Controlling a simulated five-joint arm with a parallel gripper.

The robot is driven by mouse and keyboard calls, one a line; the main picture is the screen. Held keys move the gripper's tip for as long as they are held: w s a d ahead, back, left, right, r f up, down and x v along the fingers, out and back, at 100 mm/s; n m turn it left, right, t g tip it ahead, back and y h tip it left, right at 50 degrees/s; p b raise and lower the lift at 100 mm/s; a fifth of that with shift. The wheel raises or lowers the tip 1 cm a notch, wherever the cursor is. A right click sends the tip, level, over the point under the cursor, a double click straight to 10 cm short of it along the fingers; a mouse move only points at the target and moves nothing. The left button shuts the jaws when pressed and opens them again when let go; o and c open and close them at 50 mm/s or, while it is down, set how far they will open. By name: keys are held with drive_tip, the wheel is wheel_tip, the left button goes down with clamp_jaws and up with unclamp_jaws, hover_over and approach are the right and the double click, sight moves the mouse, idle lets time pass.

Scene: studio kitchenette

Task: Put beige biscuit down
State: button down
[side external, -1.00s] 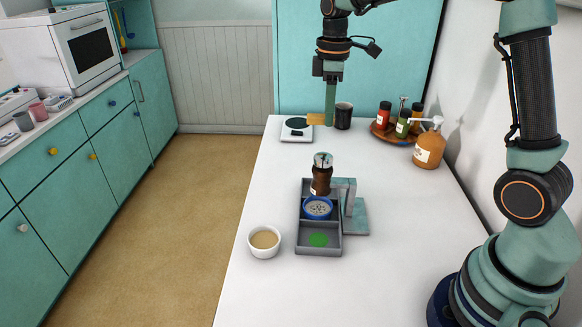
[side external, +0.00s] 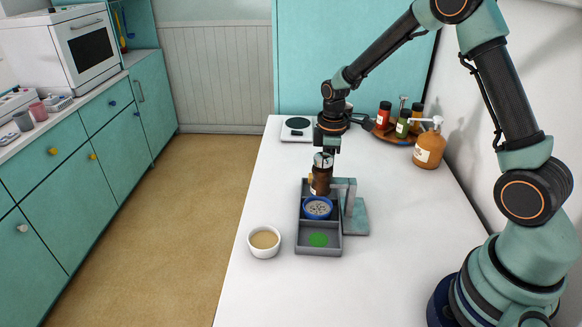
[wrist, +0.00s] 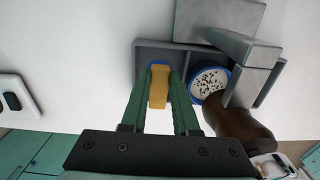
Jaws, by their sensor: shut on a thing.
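The beige biscuit (wrist: 158,88), a narrow yellow-tan block, is held between the green fingers of my gripper (wrist: 160,78) in the wrist view. In the side view a sliver of the biscuit (side external: 311,179) shows left of the brown bottle; the fingers are mostly hidden behind that bottle. The biscuit is over the far compartment of the grey divided tray (wrist: 147,56). Something blue shows behind the biscuit there. I cannot tell whether the biscuit touches the tray floor.
A blue-rimmed bowl with speckled contents (side external: 318,207) sits in the middle compartment; a green patch (side external: 318,240) marks the near one. The brown bottle (side external: 321,181) and a grey stand (side external: 352,205) are close by. A white bowl (side external: 264,243) stands left.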

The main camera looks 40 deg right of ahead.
drive_tip(key=shift+f, duration=1.95)
drive_tip(key=shift+f, duration=0.15)
drive_tip(key=c, duration=0.7)
unclamp_jaws()
wheel_tip(320, 180, up, 12)
drive_tip(key=shift+r, duration=0.2)
